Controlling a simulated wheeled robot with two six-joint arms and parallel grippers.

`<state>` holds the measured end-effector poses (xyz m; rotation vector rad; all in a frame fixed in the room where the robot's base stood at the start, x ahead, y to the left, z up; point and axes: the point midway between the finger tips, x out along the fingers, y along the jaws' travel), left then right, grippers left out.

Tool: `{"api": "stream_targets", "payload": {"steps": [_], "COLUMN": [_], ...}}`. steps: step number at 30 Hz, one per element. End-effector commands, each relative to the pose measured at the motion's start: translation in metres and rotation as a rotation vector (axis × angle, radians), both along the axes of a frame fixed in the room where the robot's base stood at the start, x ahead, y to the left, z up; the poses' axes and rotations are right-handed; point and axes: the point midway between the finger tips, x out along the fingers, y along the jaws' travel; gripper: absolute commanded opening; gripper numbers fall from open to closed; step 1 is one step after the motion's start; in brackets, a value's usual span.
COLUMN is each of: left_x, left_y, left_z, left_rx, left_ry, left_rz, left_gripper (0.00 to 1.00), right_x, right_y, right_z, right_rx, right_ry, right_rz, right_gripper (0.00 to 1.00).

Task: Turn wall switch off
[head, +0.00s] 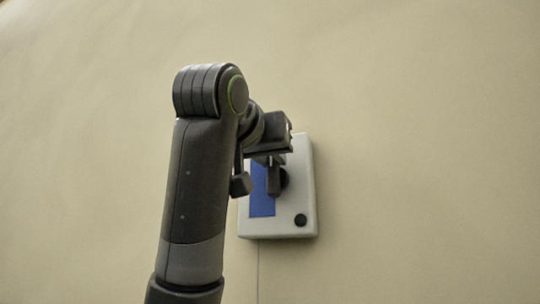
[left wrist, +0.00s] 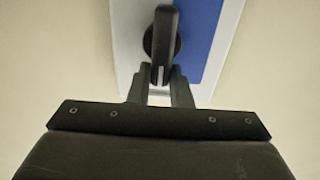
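The wall switch (head: 304,185) is a pale box on the wall with a blue panel. It also shows at the top of the left wrist view (left wrist: 127,40). Its black rotary knob (left wrist: 163,42) has a long grip bar that stands upright in that view, with a pale mark at its lower end. My left gripper (head: 274,180) is in front of the box and hides most of the knob in the head view. In the left wrist view its two fingers (left wrist: 160,82) sit close on either side of the bar's lower end, seemingly touching it.
A small round black button (head: 300,220) is at the box's lower right corner. A thin line (head: 258,265) runs down the wall below the box. The beige wall (head: 420,150) around it is bare and clear.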

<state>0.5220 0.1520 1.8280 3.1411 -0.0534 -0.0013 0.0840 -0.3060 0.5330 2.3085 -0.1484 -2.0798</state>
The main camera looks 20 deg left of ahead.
Motion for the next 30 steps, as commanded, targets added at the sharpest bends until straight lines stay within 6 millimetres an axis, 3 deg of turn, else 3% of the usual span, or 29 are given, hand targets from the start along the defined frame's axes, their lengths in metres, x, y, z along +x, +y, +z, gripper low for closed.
{"api": "stream_targets", "payload": {"steps": [14, 30], "left_x": [-0.001, -0.001], "left_y": [0.002, 0.015], "left_z": [-0.001, -0.007], "left_rx": [-0.064, -0.509], "left_ry": [0.001, 0.015], "left_rz": [0.000, 0.000], "left_gripper": [0.00, 0.00], "right_x": [0.000, 0.001], "right_y": [0.000, 0.000], "right_z": [-0.007, -0.045], "right_rx": [0.000, 0.000], "right_ry": [0.000, -0.001], "right_rz": [0.000, 0.000], "right_gripper": [0.45, 0.45]}}
